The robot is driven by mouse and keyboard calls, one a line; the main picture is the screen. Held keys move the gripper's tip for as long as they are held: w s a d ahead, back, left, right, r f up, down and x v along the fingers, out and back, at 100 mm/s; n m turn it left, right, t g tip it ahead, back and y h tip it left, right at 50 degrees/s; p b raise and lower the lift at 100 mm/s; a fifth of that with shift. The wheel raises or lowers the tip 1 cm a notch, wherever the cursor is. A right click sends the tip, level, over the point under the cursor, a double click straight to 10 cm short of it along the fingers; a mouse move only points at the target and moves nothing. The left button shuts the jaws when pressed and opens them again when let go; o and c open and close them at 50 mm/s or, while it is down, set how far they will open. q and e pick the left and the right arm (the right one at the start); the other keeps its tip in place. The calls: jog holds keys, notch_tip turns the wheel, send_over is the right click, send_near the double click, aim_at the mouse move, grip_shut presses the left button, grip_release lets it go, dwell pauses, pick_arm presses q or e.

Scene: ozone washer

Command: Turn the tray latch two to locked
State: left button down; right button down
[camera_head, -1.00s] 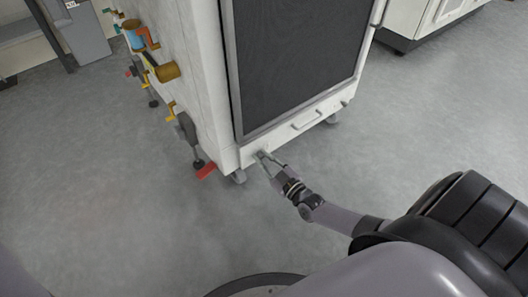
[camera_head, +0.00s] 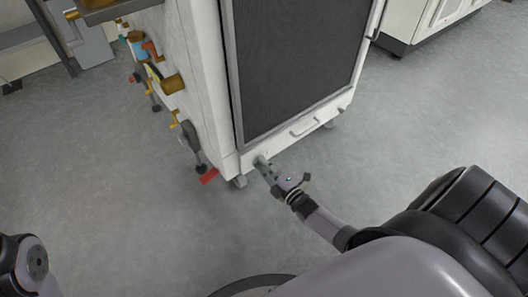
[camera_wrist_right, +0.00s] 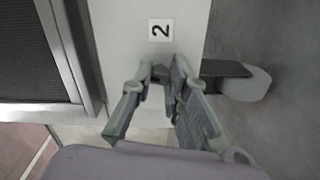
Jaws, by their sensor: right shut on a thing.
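The white washer cabinet (camera_head: 190,80) has a dark front panel, and tray latch two sits at the left end of its low white front strip. In the right wrist view the latch (camera_wrist_right: 161,73) is a small dark grey piece just below a label with the number 2 (camera_wrist_right: 160,30). My right gripper (camera_head: 262,162) is at the latch, and its fingers (camera_wrist_right: 160,78) are closed on it. The fingers hide most of the latch, so its angle is hard to tell. My left gripper is out of view; only a part of my left arm shows at the lower left.
A pull handle (camera_head: 304,127) is on the same strip, right of my gripper. Valves and a red lever (camera_head: 209,176) stick out from the cabinet's left side. A caster (camera_wrist_right: 245,82) shows under the cabinet. The grey floor (camera_head: 130,220) around it is clear.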

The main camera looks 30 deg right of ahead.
jog(key=shift+n, duration=1.2)
jog(key=c, duration=1.6)
grip_release()
jog(key=shift+o, duration=0.2)
jog(key=s, duration=1.2)
jog(key=shift+d, duration=0.45)
